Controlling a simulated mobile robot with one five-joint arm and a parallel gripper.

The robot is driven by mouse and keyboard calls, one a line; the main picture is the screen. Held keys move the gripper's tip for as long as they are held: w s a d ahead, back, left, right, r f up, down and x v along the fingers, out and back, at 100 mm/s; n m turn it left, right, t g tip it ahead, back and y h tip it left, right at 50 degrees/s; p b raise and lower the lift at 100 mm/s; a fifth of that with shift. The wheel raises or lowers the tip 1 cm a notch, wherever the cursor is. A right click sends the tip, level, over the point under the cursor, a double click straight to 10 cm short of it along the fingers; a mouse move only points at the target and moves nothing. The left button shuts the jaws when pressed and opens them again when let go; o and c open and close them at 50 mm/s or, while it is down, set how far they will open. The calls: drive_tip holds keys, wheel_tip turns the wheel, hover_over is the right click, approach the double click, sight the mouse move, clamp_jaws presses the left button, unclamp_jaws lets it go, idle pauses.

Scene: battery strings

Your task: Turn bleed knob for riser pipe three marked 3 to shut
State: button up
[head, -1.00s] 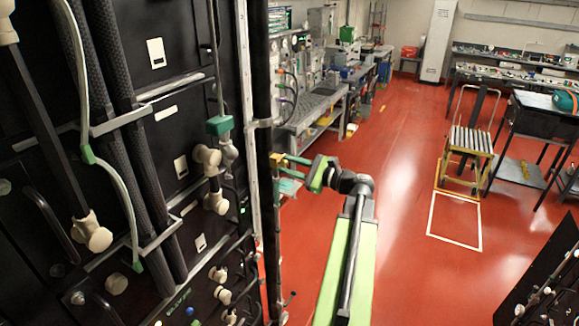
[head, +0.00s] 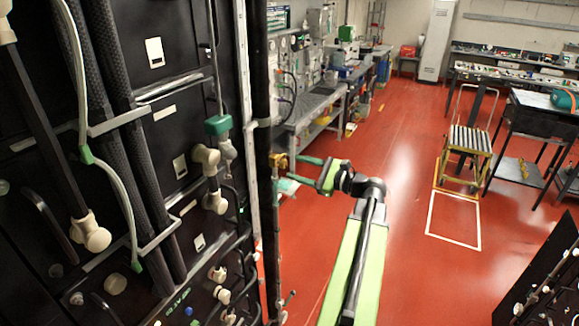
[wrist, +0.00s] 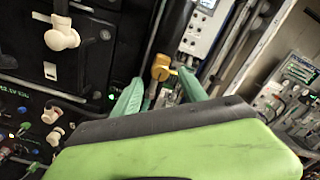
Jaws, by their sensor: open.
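A yellow knob (head: 278,161) sits on a thin upright pipe (head: 277,235) beside the black cabinet's edge. It also shows in the wrist view (wrist: 161,67), just beyond and between my fingertips. I cannot read a 3 or any mark on it, and its setting is unclear. My gripper (head: 297,168) is open, to the right of the knob in the head view, with its green fingers pointing at it. In the wrist view my gripper (wrist: 160,83) has one finger on each side of the knob's line. Contact cannot be made out.
The black cabinet (head: 165,105) with cream fittings (head: 91,233) and thick hoses fills the left. A workbench (head: 310,108) stands behind. Red floor lies clear between.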

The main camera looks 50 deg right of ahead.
drive_tip(key=v, duration=1.3)
drive_tip(key=shift+s, duration=0.25)
